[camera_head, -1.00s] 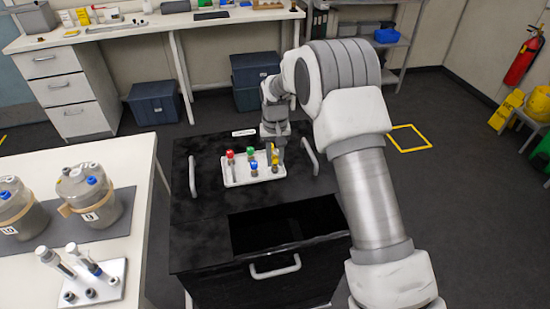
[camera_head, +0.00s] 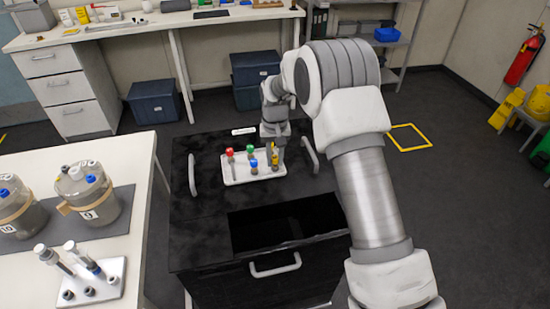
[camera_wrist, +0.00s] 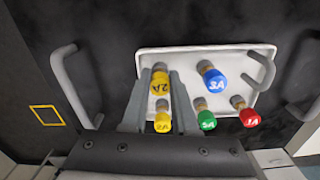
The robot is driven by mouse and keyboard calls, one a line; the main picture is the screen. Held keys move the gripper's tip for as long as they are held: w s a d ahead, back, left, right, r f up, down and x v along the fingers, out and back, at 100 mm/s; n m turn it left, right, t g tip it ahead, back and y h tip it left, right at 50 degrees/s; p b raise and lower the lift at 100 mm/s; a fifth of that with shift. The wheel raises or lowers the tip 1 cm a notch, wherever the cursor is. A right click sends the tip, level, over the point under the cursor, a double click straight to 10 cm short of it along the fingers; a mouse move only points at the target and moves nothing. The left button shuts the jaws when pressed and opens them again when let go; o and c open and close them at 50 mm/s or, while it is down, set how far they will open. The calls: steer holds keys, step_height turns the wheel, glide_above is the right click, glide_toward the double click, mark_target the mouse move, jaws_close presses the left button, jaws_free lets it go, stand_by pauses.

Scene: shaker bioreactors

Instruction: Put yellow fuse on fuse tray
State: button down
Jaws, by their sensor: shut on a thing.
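A white fuse tray (camera_head: 240,180) lies on the black cart top; it also shows in the wrist view (camera_wrist: 225,60). My gripper (camera_wrist: 158,88) points down over it, its fingers closed around a yellow fuse (camera_wrist: 160,82) marked 2A. In the head view this yellow fuse (camera_head: 275,161) is at the tray's right end, beside the blue fuse; I cannot tell whether it is fully seated. A second yellow fuse (camera_wrist: 163,121) stands just behind the held one. The blue 3A (camera_wrist: 212,78), green 5A (camera_wrist: 207,120) and red 1A (camera_wrist: 249,117) fuses stand in the tray.
The black cart (camera_head: 205,225) has handles on both sides of the tray and a dark opening in front. A small white label (camera_head: 244,131) lies behind the tray. A white table (camera_head: 125,155) with bottles and a tube rack is on the left.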

mark_target(275, 158)
steer(key=c, duration=0.6)
jaws_free()
step_height(275, 158, up, 18)
steer(key=s+d+r+t, duration=0.1)
steer(key=s+d+r, duration=0.4)
steer(key=s+r, duration=0.15)
steer(key=s+d+r+t, duration=0.1)
steer(key=s+d+r, duration=0.15)
steer(key=s, duration=0.25)
steer(key=s+d+r+m+t, duration=0.1)
steer(key=s+d+r, duration=0.15)
steer(key=s, duration=0.35)
steer(key=s+d+r+t, duration=0.1)
steer(key=s+d+r, duration=0.1)
steer(key=s+d, duration=0.25)
steer(key=s+d+f+t, duration=0.1)
steer(key=s+f, duration=0.3)
steer(key=s, duration=0.7)
steer(key=shift+d+f+t+p, duration=0.2)
steer(key=shift+d+t+p, duration=0.15)
steer(key=shift+d, duration=0.25)
